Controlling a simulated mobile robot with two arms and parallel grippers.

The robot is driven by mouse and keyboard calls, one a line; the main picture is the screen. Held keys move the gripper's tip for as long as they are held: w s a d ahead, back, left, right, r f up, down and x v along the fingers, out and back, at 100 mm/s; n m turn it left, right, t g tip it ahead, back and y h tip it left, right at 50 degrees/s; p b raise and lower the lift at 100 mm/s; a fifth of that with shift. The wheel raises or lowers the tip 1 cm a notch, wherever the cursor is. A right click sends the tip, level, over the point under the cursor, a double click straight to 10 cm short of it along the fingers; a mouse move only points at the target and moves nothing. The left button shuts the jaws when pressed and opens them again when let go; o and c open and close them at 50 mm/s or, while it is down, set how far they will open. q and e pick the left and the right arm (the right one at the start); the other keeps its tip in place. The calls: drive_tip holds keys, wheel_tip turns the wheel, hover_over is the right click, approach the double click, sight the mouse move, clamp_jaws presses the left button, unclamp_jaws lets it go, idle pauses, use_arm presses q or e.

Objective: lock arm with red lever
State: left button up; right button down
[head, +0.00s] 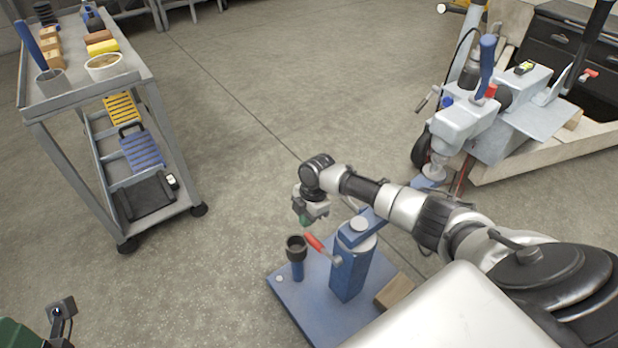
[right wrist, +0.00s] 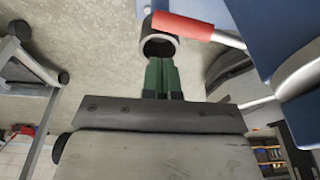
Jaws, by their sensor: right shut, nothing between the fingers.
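The red lever (head: 315,243) sticks out to the left from the blue post (head: 352,268) on a blue base plate. A blue arm (head: 378,214) reaches from the post top toward the machine at upper right. My right gripper (head: 304,220) is shut and empty, just above and left of the lever's tip. In the right wrist view, the green fingers (right wrist: 161,72) are together, and the red lever (right wrist: 196,27) passes close beyond them. I cannot tell whether they touch it. My left gripper does not show clearly in the head view.
A dark-topped blue cup-like holder (head: 297,259) stands on the base plate left of the post. A wooden block (head: 394,291) lies at the post's right. A grey tool cart (head: 87,88) stands at left. The floor between cart and base plate is clear.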

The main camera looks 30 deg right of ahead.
drive_tip(key=w+p+v, duration=0.2)
drive_tip(key=v, duration=0.6)
drive_tip(key=shift+r+p, duration=0.2)
drive_tip(key=shift+p, duration=0.1)
